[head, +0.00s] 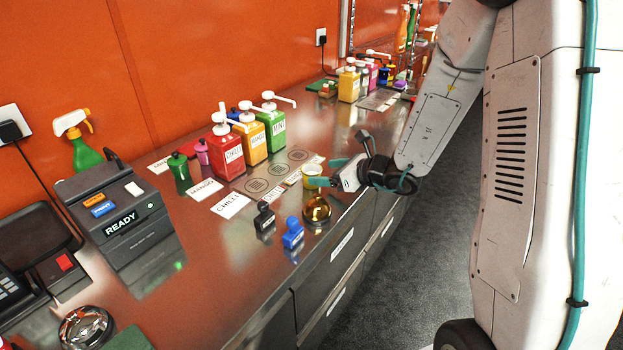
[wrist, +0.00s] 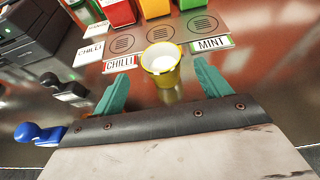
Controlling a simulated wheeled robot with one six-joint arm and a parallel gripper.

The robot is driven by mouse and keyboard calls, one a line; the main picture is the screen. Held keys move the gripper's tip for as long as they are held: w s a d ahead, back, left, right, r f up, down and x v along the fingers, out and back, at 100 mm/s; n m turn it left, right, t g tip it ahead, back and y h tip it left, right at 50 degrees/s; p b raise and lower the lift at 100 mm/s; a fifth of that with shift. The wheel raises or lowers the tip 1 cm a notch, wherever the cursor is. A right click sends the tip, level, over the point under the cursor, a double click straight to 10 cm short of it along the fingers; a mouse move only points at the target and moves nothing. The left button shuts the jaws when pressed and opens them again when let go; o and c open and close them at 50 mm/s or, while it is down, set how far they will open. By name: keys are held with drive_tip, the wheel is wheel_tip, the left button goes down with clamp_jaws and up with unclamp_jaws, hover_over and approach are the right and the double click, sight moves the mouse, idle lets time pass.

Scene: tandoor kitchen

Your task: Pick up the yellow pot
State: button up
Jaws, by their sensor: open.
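The yellow pot (wrist: 161,64) is a small round cup with a pale inside, upright on the steel counter in the wrist view. It stands between the CHILLI label (wrist: 119,64) and the MINT label (wrist: 211,44). My gripper (wrist: 160,82) is open, its two teal fingers apart, with the pot just ahead of and between the tips. In the head view the pot (head: 312,174) sits near the counter's front edge, partly hidden by a teal finger of my gripper (head: 328,172). I cannot tell whether any finger touches it.
Red, orange and green pump bottles (head: 228,150) stand behind the pot. A brass bell-like object (head: 317,209), a blue stamp (head: 293,233) and a black stamp (head: 264,217) stand nearby at left. A printer marked READY (head: 116,212) stands further left.

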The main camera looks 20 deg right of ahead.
sight(304, 171)
drive_tip(key=x, duration=0.5)
drive_tip(key=shift+w+a, duration=0.2)
drive_tip(key=shift+w, duration=0.2)
drive_tip(key=c, duration=1.2)
